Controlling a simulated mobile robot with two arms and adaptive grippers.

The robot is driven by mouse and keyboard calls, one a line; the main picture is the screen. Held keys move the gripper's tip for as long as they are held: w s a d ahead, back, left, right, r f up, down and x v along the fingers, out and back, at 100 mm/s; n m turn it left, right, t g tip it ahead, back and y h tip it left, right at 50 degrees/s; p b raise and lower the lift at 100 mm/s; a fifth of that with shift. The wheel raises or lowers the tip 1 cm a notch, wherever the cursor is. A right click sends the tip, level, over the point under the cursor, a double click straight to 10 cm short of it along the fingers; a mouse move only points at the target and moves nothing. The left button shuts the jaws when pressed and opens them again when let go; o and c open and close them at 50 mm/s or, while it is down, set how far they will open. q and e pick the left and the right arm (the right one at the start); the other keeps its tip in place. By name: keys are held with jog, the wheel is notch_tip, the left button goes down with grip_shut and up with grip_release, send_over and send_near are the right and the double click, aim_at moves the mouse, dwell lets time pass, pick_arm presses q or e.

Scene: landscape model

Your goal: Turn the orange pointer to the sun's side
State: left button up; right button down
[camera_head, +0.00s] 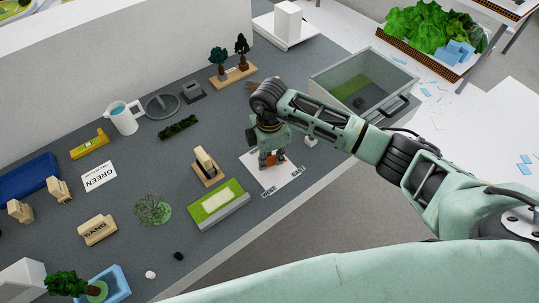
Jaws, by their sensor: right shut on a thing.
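The orange pointer (281,157) shows as a small orange patch on a white card (289,178) marked "WEST" and "EAST" near the table's front edge. My right gripper (270,160) points down over the card and is shut on the pointer. The gripper hides most of the pointer, so I cannot tell which way it points. No object that is clearly the sun shows. My left gripper is out of the picture.
A grey open bin (385,68) stands to the right of the card. A green-topped block (218,204) and a wooden stand (207,168) are close on the left. A tree model (152,208), a "SAND" block (97,229) and a jug (124,119) stand farther left.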

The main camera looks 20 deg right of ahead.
aim_at(270, 157)
jog(key=m+p, duration=0.1)
jog(key=m, duration=0.3)
jog(key=shift+m, duration=0.3)
jog(key=shift+p, duration=0.3)
jog(key=c, duration=1.8)
grip_release()
jog(key=shift+c, duration=0.2)
notch_tip(270, 157, up, 12)
